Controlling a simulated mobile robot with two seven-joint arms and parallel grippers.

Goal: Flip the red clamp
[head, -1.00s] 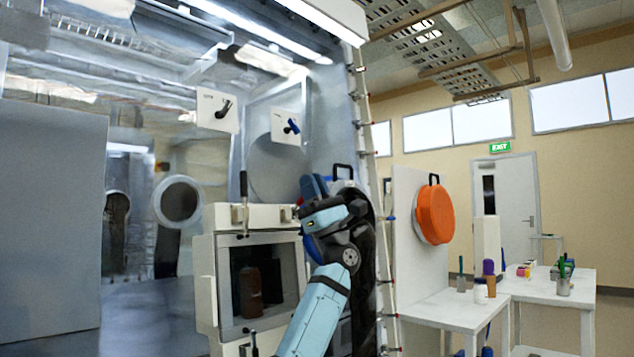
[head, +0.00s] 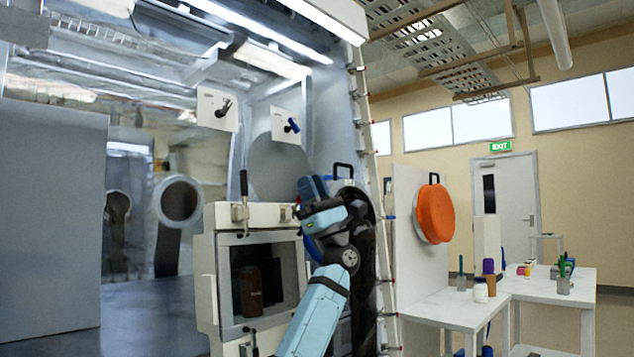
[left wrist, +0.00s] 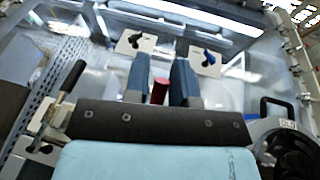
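The red clamp (left wrist: 160,91) shows in the left wrist view as a short upright red piece in the gap between my left gripper's two blue fingers. The dark palm hides its lower part. My left gripper (left wrist: 161,62) is open around it, with a finger on each side; I cannot tell whether either finger touches it. In the head view my left gripper (head: 312,187) is at the upper right corner of the box-shaped chamber, and its fingers point up and away. The clamp is mostly hidden there. My right gripper is not in view.
The white chamber (head: 208,250) with a dark window and a black upright handle (head: 244,190) stands just left of my gripper. A panel with a blue handle (head: 291,125) and one with a black handle (head: 223,108) hang above. White tables (head: 450,309) stand at the right.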

